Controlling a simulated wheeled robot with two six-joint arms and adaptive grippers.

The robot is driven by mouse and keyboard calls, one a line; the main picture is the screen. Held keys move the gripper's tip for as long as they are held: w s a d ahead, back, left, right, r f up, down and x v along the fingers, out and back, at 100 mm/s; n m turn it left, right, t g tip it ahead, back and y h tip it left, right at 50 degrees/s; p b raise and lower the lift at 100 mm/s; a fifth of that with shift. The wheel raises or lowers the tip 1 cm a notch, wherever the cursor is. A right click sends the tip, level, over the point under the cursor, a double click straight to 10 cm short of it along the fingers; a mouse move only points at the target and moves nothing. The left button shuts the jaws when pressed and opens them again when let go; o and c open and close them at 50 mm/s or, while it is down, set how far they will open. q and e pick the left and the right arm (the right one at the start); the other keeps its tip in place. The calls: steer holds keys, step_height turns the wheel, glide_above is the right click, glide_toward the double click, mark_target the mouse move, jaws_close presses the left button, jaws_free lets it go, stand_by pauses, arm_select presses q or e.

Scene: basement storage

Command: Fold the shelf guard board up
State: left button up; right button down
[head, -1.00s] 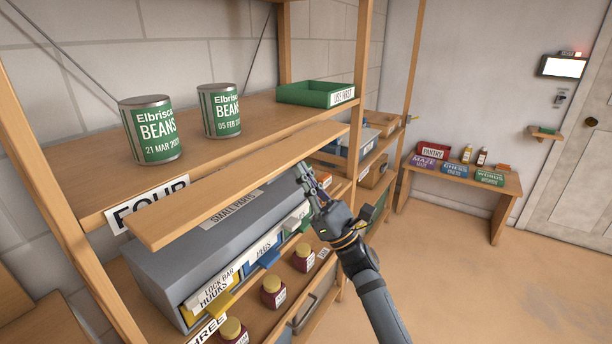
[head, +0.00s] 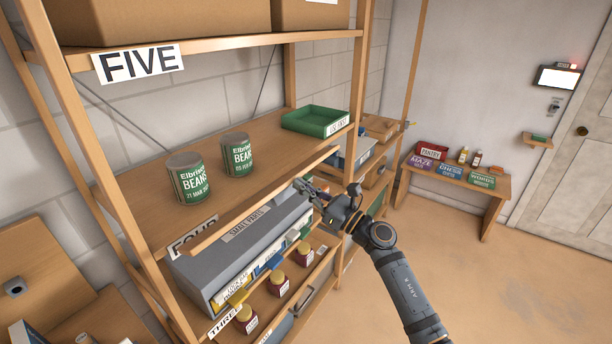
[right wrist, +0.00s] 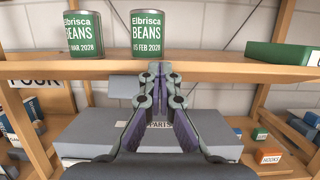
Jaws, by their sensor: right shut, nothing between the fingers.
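The shelf guard board (head: 262,202) is a long, narrow wooden plank along the front of shelf four. It sticks out in front of the shelf edge and partly covers the FOUR label (head: 190,238). In the right wrist view the board (right wrist: 230,72) runs across the picture, below the bean cans. My right gripper (head: 300,186) is shut and empty, at the front of the shelf near the board's right half. Its fingertips (right wrist: 160,68) overlap the board in the wrist view; I cannot tell whether they touch it. My left gripper is out of view.
Two bean cans (head: 188,178) (head: 237,155) and a green tray (head: 316,121) stand on shelf four. Below are a grey small-parts case (head: 232,248) and several jars (head: 279,286). Shelf five (head: 225,45) holds cardboard boxes. The floor (head: 480,270) to the right is clear.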

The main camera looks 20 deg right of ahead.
mark_target(293, 177)
steer(key=w+r, duration=0.1)
steer(key=w+a+r, duration=0.1)
steer(key=r, duration=0.1)
steer(key=a+r, duration=0.1)
steer(key=r, duration=0.1)
steer(key=shift+w+p, duration=0.4)
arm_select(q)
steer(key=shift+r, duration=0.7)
arm_select(e)
steer(key=shift+r+x, duration=0.2)
steer(key=shift+x, duration=0.95)
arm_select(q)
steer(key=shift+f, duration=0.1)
